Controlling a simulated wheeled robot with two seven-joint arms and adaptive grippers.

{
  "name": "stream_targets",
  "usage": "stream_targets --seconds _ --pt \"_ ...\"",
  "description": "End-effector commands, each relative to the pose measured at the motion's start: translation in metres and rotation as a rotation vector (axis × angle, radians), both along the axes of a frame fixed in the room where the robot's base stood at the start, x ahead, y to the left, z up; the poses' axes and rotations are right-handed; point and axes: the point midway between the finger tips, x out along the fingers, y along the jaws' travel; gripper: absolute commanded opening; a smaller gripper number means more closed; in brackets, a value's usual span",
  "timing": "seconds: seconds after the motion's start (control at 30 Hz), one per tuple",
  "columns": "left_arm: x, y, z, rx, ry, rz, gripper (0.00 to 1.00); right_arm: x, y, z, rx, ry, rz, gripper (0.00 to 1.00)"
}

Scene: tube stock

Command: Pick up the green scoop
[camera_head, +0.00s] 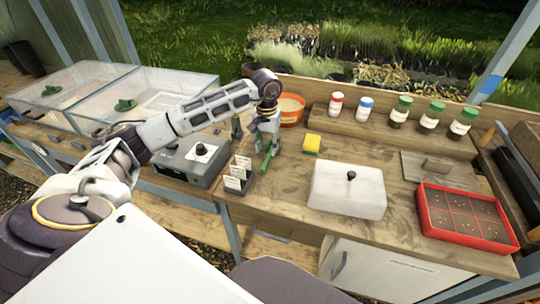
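A narrow green thing, which looks like the green scoop (266,162), stands out slantwise at the fingertips of my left gripper (265,143). It is beside the small white label cards on the bench, and its other parts are hidden by the gripper. My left gripper points down over it, in front of the orange tub. The fingers are too small in view to tell whether they are closed on it or only around it. My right gripper is not in view.
A grey box (192,160) and label cards (238,172) are close left of the gripper. An orange tub (290,117) is behind. A yellow sponge (312,143), white lidded box (345,191) and red seed tray (424,218) stand right. Several jars line the back shelf.

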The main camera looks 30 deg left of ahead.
Motion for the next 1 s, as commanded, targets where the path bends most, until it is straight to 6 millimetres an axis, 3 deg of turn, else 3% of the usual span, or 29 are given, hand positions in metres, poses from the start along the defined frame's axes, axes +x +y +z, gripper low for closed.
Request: stream_targets --seconds 0.17,0.57,1.0 --pt "0.0 0.0 -0.006 0.0 -0.001 0.0 0.39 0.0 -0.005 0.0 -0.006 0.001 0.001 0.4" --pt "0.0 0.0 -0.009 0.001 0.001 0.0 0.39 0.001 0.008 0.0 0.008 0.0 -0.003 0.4" --pt "0.002 -0.003 -0.049 0.001 0.001 0.001 0.39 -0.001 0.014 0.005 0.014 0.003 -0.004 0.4"
